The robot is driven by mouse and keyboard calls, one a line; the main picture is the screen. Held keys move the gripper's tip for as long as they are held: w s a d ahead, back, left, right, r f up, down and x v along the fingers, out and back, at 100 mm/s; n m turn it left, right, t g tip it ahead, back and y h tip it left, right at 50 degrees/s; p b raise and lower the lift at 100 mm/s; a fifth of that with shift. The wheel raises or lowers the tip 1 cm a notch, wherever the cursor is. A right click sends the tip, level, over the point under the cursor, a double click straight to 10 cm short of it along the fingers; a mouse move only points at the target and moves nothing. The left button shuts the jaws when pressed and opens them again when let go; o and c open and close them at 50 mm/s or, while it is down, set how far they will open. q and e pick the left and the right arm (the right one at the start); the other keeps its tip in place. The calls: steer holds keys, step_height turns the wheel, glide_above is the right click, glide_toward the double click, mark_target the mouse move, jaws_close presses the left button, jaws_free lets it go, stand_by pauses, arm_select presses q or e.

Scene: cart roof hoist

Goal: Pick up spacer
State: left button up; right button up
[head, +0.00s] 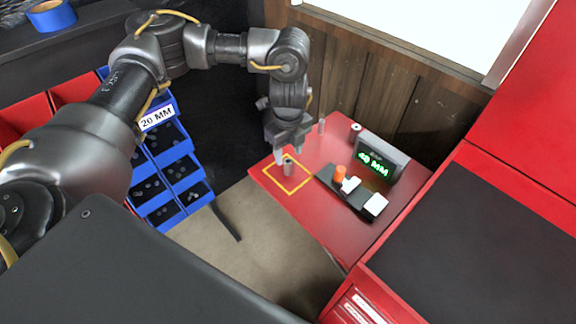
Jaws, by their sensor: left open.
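A small grey metal cylinder, which looks like the spacer (288,169), stands upright in the yellow square outline (301,186) on the red tabletop (322,220). My left gripper (287,156) points down right above and around the spacer's top, with its jaws open. I cannot tell whether a finger touches it. Another slim grey cylinder (322,126) stands behind, near the table's back edge. My right gripper is not in the head view.
A display reading "40 MM" (376,162) stands at the table's right. Before it lies a black holder (335,187) with an orange knob and white pieces. Blue bins (163,150) labelled "20 MM" are left. A red cabinet (480,145) is at right.

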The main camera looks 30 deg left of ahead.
mark_target(288, 161)
arm_select(q)
steer(key=shift+s+f, duration=0.15)
steer(key=shift+f, duration=0.05)
steer(key=shift+s+d+f+p, duration=0.15)
steer(key=shift+f+p, duration=0.15)
steer(key=shift+f, duration=0.9)
steer(key=shift+s+f+p, duration=0.1)
steer(key=shift+f+p, duration=0.15)
steer(key=shift+f, duration=0.9)
steer(key=shift+c, duration=0.5)
jaws_close()
